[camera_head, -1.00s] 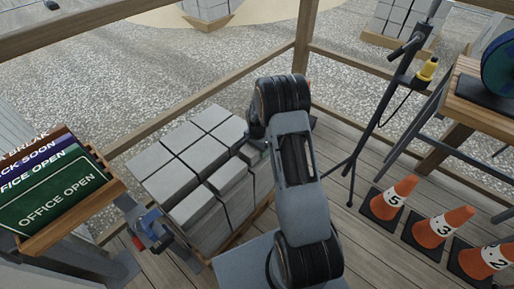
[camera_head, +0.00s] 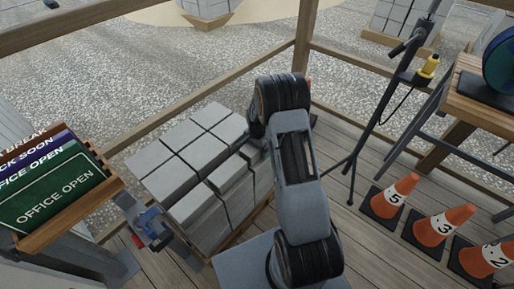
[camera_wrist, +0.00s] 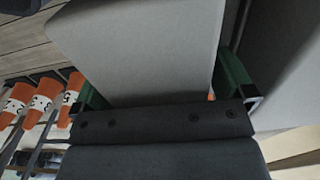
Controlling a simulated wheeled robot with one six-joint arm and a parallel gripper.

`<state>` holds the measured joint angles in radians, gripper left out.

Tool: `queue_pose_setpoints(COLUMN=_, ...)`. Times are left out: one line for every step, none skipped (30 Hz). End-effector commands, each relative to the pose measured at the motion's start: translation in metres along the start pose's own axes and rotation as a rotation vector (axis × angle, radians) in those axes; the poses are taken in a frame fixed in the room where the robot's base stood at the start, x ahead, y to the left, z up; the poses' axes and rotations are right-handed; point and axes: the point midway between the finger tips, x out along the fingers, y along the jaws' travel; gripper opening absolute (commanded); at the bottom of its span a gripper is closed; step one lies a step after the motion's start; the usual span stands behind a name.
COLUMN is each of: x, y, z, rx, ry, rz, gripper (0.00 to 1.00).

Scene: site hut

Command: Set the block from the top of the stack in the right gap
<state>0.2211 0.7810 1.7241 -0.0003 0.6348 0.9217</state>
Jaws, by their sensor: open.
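The stack of grey blocks (camera_head: 178,178) stands on a pallet in the head view, left of my arm, its top made of several blocks in rows. My gripper (camera_head: 259,148) is at the stack's right end, largely hidden by my own arm. In the wrist view, my open gripper (camera_wrist: 163,88) has its green fingers on either side of a grey block (camera_wrist: 145,45). I cannot tell whether they touch it. Another grey surface (camera_wrist: 285,60) lies to the right of that block. The right gap cannot be made out clearly; my arm covers part of that end.
A rack of signs (camera_head: 62,195) stands left of the stack. Orange numbered cones (camera_head: 398,192) stand on the wooden deck at the right, beside a tripod stand (camera_head: 355,160) and a wooden bench (camera_head: 485,105). Railings border the deck. Bare deck shows between arm and cones.

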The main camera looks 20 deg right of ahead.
Motion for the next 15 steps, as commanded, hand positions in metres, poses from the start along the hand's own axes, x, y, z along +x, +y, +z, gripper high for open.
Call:
queue_pose_setpoints(x=0.002, y=0.001, z=0.001, rx=0.000, ry=-0.003, rz=0.004, gripper=1.00)
queue_pose_setpoints(x=0.001, y=0.001, z=0.001, rx=0.000, ry=-0.003, rz=0.003, gripper=1.00)
queue_pose_setpoints(x=0.000, y=0.001, z=0.001, rx=0.000, ry=-0.002, rz=0.003, gripper=1.00)
queue_pose_setpoints(x=-0.002, y=0.001, z=0.001, rx=0.000, ry=-0.002, rz=0.002, gripper=1.00)
queue_pose_setpoints(x=-0.005, y=0.001, z=0.000, rx=0.000, ry=-0.001, rz=0.002, gripper=1.00)
queue_pose_setpoints(x=-0.010, y=0.000, z=0.000, rx=0.000, ry=0.000, rz=0.001, gripper=1.00)
queue_pose_setpoints(x=-0.014, y=0.000, z=0.000, rx=0.000, ry=0.000, rz=0.000, gripper=1.00)
queue_pose_setpoints(x=-0.019, y=0.000, z=0.000, rx=0.000, ry=0.001, rz=-0.001, gripper=1.00)
queue_pose_setpoints(x=-0.027, y=0.000, z=0.000, rx=0.000, ry=0.001, rz=-0.001, gripper=1.00)
queue_pose_setpoints(x=-0.033, y=0.000, z=0.000, rx=0.000, ry=0.001, rz=-0.001, gripper=1.00)
queue_pose_setpoints(x=-0.040, y=0.000, z=0.000, rx=0.000, ry=0.001, rz=-0.002, gripper=1.00)
queue_pose_setpoints(x=-0.048, y=-0.001, z=0.000, rx=0.000, ry=0.002, rz=-0.002, gripper=1.00)
queue_pose_setpoints(x=-0.055, y=0.000, z=0.000, rx=0.000, ry=0.001, rz=-0.002, gripper=1.00)
queue_pose_setpoints(x=-0.061, y=0.000, z=0.000, rx=0.000, ry=0.001, rz=-0.002, gripper=1.00)
queue_pose_setpoints(x=-0.070, y=-0.001, z=0.000, rx=0.000, ry=0.002, rz=-0.002, gripper=1.00)
